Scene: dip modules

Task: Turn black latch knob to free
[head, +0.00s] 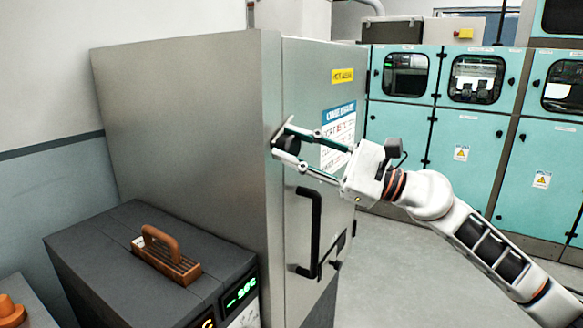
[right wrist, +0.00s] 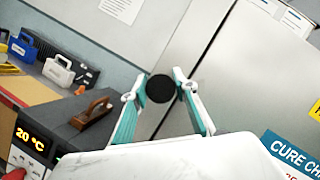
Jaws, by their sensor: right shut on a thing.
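The black latch knob (right wrist: 160,88) is a round disc on the front edge of a tall grey metal cabinet (head: 190,120). In the head view my right gripper (head: 281,146) reaches the knob (head: 287,145) from the right. Its two fingers are shut on the knob, one on each side; the right wrist view also shows the fingers (right wrist: 158,88) flanking it. The cabinet door (head: 312,80) looks shut. A black bar handle (head: 314,230) is on the door below the gripper. My left gripper is in neither view.
A dark box unit (head: 95,225) with green and orange displays stands left of the cabinet, a brown wooden-handled block (head: 165,262) on top. Teal cabinets (head: 465,130) line the back wall. The floor (head: 385,265) right of the door is clear.

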